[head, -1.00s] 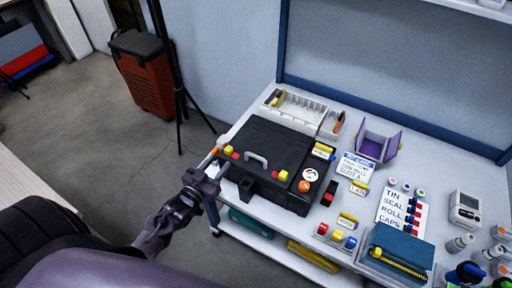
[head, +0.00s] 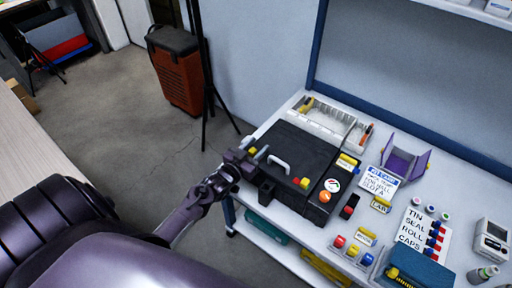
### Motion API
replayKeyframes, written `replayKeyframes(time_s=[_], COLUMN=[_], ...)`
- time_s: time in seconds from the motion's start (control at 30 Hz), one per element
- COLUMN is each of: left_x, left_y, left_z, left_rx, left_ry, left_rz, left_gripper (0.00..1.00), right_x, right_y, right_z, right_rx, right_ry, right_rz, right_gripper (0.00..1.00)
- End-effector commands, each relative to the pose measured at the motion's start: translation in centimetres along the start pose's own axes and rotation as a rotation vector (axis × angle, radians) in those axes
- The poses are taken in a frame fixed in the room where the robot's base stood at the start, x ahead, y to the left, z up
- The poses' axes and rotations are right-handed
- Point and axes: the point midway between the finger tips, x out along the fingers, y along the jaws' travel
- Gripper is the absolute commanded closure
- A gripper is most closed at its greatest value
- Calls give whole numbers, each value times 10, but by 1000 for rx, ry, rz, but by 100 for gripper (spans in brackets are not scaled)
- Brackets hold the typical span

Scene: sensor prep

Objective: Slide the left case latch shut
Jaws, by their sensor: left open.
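The closed black case (head: 308,155) lies on the white bench, with a grey handle (head: 279,163) on its near side. The left case latch (head: 253,151) is at the handle's left; only a small yellow part shows, and my gripper hides the rest. The right latch (head: 301,182) shows red and yellow pieces side by side. My left gripper (head: 249,157) is open at the case's left front corner, right at the left latch. Whether its fingers touch the latch, I cannot tell. My right gripper is out of view.
A white compartment tray (head: 325,117) stands behind the case. A purple open holder (head: 404,164), a lettered card (head: 377,181) and a label sheet (head: 422,229) lie to the right. Colored buttons (head: 352,250) and a blue box (head: 418,272) are nearer.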

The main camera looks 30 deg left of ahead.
Motion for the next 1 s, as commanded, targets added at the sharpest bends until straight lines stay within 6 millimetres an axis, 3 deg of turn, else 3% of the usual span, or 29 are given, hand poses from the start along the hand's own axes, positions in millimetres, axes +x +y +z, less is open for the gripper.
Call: replayKeyframes(time_s=[0.1, 0.43, 0.67, 0.9, 1.0], left_x=[0, 0, -1, -1, -1], left_y=[0, 0, 1, 27, 28], left_z=[0, 0, 0, -1, 1], left_rx=[0, 0, -1, -3, -1], left_ry=[-1, -1, -1, -2, -2], left_rz=[0, 0, 0, 1, 2], left_gripper=[58, 100, 100, 100, 100], right_x=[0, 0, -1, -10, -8], right_y=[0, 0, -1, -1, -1], right_z=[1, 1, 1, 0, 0], right_rx=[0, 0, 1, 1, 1], right_ry=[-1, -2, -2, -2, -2], right_rz=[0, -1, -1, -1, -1], right_gripper=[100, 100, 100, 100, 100])
